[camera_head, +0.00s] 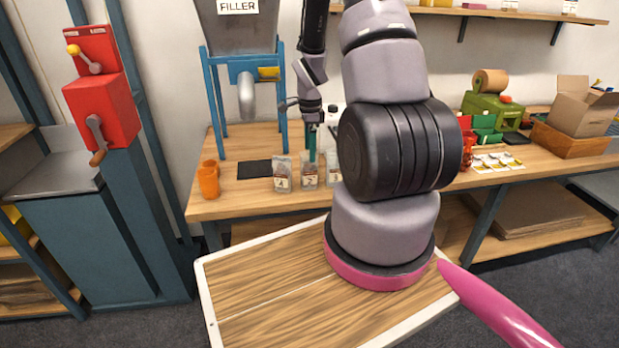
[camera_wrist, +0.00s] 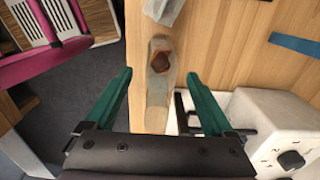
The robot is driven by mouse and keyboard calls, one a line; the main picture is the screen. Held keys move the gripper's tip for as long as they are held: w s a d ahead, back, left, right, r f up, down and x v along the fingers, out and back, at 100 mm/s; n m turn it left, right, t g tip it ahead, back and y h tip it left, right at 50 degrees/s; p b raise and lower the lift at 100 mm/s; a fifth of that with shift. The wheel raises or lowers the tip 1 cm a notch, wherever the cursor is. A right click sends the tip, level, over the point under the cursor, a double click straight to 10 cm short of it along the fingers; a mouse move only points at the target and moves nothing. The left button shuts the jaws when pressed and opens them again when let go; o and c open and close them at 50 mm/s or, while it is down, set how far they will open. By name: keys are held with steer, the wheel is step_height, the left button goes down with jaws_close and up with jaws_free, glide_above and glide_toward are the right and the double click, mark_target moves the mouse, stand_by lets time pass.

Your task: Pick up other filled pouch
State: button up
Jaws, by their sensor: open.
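My gripper (camera_wrist: 158,74) is open, its two green fingers spread on either side of a clear pouch (camera_wrist: 160,52) with brown contents, seen from above in the wrist view. I cannot tell how close the fingertips are to it. In the head view my gripper (camera_head: 312,143) points down over the middle pouch (camera_head: 309,174) of a row on the workbench. Another labelled pouch (camera_head: 282,174) stands to its left, and a third (camera_head: 333,168) to its right, partly hidden by my arm. A further pouch (camera_wrist: 164,10) is cut off at the wrist view's top edge.
A white machine (camera_wrist: 272,130) stands close beside the right finger. The filler (camera_head: 240,70) on its blue frame stands behind left on the workbench (camera_head: 240,203). Orange cups (camera_head: 208,182) and a dark mat (camera_head: 254,169) lie left of the pouches. The bench edge is near.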

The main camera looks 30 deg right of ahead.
mark_target(309, 163)
step_height(309, 163, down, 6)
steer(key=shift+w+a+r, duration=0.1)
steer(key=shift+c, duration=0.3)
jaws_close()
